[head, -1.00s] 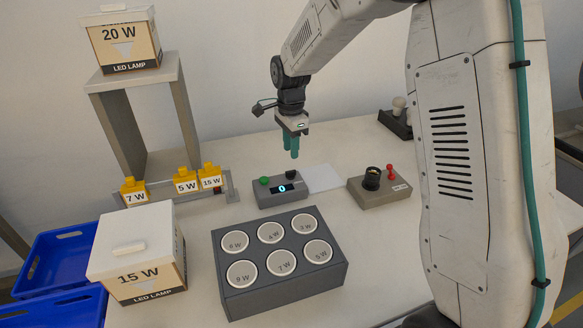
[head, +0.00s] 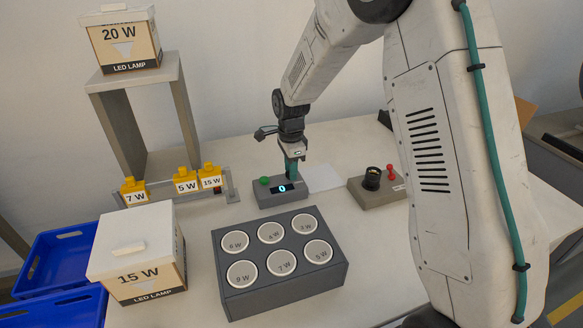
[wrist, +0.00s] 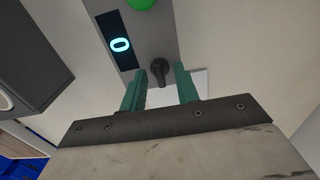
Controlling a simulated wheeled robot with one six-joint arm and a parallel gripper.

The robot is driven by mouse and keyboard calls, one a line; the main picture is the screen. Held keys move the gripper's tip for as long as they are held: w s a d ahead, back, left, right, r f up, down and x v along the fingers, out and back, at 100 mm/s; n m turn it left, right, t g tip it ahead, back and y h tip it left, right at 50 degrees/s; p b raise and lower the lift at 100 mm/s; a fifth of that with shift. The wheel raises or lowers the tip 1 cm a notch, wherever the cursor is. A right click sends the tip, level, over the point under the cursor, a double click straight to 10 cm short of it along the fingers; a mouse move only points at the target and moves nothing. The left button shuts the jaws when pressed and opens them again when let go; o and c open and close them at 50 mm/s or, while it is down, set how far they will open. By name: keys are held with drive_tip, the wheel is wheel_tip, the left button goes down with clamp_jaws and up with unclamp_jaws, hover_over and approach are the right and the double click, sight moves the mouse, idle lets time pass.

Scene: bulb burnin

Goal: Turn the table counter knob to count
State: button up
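The table counter (head: 268,197) is a grey box on the table, with a green button (head: 265,181) and a lit display (head: 282,188) that reads 0. Its black knob (wrist: 159,72) shows in the wrist view, with its pointer end toward the gripper side. My gripper (wrist: 158,84) is open, with one green finger on each side of the knob and a gap visible around it. In the head view my gripper (head: 291,170) is down at the counter and hides the knob.
A dark rack (head: 285,293) of round lamps stands in front of the counter. A grey box with a black socket (head: 372,178) and a red knob stands to the right. Yellow tagged blocks (head: 186,181) and a 15 W box (head: 140,262) are at left.

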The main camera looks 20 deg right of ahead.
drive_tip(key=shift+c, duration=0.3)
clamp_jaws()
drive_tip(key=shift+n, duration=0.4)
drive_tip(key=n, duration=0.3)
drive_tip(key=shift+n, duration=0.3)
drive_tip(key=n, duration=0.4)
drive_tip(key=shift+n, duration=0.3)
drive_tip(key=n, duration=0.8)
drive_tip(key=shift+n, duration=0.4)
drive_tip(key=shift+r, duration=0.1)
